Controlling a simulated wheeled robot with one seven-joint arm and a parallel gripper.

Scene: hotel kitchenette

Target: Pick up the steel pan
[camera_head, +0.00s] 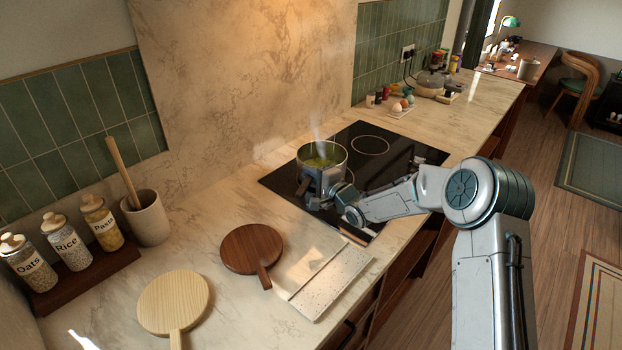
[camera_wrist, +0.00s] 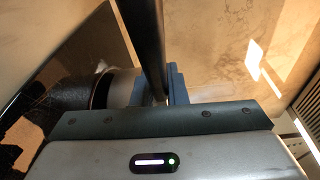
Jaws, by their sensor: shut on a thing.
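The steel pan (camera_head: 333,172) stands on the black cooktop, with green contents inside and steam rising from it. My gripper (camera_head: 326,195) is at the near side of the pan, where the handle is mostly hidden behind the gripper and wrist. In the wrist view, a dark bar, apparently the pan handle (camera_wrist: 143,38), runs between the fingers of my gripper (camera_wrist: 157,92), which is shut on it. The pan's side shows only partly there, at the left. I cannot tell whether the pan is touching the cooktop or slightly raised.
The black cooktop (camera_head: 371,146) has free room behind the pan. A dark round board (camera_head: 251,246), a pale round board (camera_head: 174,301) and a speckled tray (camera_head: 334,278) lie on the near counter. Eggs (camera_head: 398,107) sit further back. A marble wall rises behind the pan.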

